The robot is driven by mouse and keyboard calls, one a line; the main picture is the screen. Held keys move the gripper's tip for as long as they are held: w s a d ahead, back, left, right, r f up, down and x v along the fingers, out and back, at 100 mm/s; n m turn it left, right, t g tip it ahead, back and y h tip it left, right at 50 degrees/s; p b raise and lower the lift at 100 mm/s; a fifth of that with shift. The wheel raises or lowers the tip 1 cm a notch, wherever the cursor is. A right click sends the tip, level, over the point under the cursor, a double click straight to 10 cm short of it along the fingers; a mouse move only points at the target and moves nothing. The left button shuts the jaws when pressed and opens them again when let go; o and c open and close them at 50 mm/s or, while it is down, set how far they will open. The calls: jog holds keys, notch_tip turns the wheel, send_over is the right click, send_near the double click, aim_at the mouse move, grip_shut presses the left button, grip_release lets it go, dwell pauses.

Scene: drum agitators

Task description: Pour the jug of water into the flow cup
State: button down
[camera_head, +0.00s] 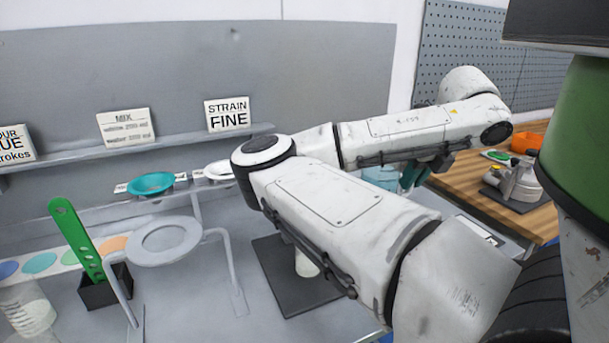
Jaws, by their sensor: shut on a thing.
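My gripper (413,177) is partly hidden behind my arm, right of centre. It is shut on a pale blue see-through vessel (381,177), which looks like the jug of water; my arm covers its lower part, so its tilt and water level cannot be told. I cannot clearly make out the flow cup. A white cylindrical thing (306,264) shows below my arm, over a dark square plate (284,275), with its top hidden.
A green slotted paddle (78,240) stands in a black holder (105,288) at left, near a clear beaker (28,312). A teal strainer (151,184) and a white one (218,170) sit on a rack behind. A wooden bench (535,218) with small equipment is at right.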

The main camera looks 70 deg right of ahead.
jog(key=shift+r, duration=0.15)
jog(key=shift+w+a+r+n+g+h+p, duration=0.2)
jog(key=shift+w+a+r+g+h+p, duration=0.15)
jog(key=shift+w+r+g+p, duration=0.6)
jog(key=shift+w+a+r+n+g+h+p, duration=0.2)
jog(key=shift+r+g+h+p, duration=0.3)
jog(key=shift+r+p, duration=0.8)
jog(key=shift+w+a+r+n+g+h+p, duration=0.2)
jog(key=shift+w+a+r+g+h+p, duration=0.15)
jog(key=shift+w+r+g+p, duration=0.75)
jog(key=shift+w+a+r+g+h+p, duration=0.15)
jog(key=shift+a+r+g+h+p, duration=0.1)
jog(key=shift+r+p, duration=0.3)
jog(key=shift+w+a+r+g+h+p, duration=0.1)
jog(key=shift+w+r+g+h+p, duration=0.15)
jog(key=shift+p, duration=0.35)
jog(key=shift+r, duration=0.2)
jog(key=shift+w+a+r+n+g+h+p, duration=0.2)
jog(key=shift+w+r+g+p, duration=0.1)
jog(key=shift+r+g+p, duration=0.15)
jog(key=shift+w+a+r+n+g+h+p, duration=0.1)
jog(key=shift+w+r+n+g+h+p, duration=0.15)
jog(key=shift+r+p, duration=0.3)
dwell(0.6)
